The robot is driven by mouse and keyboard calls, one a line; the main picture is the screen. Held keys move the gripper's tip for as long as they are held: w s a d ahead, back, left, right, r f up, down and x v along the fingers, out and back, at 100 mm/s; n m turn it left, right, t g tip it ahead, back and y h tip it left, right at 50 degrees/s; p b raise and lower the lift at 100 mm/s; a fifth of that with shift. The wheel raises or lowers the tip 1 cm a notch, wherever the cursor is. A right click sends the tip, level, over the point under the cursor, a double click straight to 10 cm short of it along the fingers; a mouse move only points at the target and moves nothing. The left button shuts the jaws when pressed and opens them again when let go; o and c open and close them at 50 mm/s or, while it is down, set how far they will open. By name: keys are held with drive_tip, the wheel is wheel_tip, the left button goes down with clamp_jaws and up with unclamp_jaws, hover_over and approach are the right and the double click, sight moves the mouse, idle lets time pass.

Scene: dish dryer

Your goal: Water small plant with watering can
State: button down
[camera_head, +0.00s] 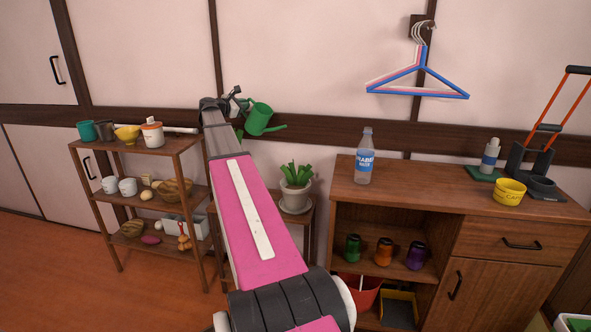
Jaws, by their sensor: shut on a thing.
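A green watering can (259,117) is in the air in front of the wall, above and to the left of the small plant. Its spout points right and reaches near the plant's upper left. My gripper (243,104) is shut on the can, at its left side; the jaws are small and partly hidden here. The small green plant (296,174) stands in a white pot (295,195) on a saucer, on a small wooden stand (313,223). The can is apart from the plant. I cannot see any water.
A wooden shelf (137,190) with cups, bowls and food stands at the left. Hangers (420,77) hang on the wall. My pink arm covers part of the stand.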

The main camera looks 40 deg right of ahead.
drive_tip(key=shift+s+d+f+m, duration=0.2)
drive_tip(key=shift+s+f, duration=0.1)
drive_tip(key=shift+f, duration=0.25)
drive_tip(key=shift+s+d+f+m, duration=0.1)
drive_tip(key=shift+s+f+m, duration=0.15)
drive_tip(key=shift+f, duration=0.25)
drive_tip(key=shift+s+f, duration=0.15)
drive_tip(key=shift+f, duration=0.1)
drive_tip(key=shift+s+f, duration=0.2)
drive_tip(key=shift+f, duration=0.05)
idle(0.8)
drive_tip(key=w+a+r+n+h, duration=0.1)
drive_tip(key=w+a+r+n, duration=0.1)
drive_tip(key=w+n, duration=0.4)
drive_tip(key=shift+w+a+r+n+b, duration=0.35)
drive_tip(key=shift+w+a+r, duration=0.1)
drive_tip(key=shift+w, duration=0.3)
idle(1.3)
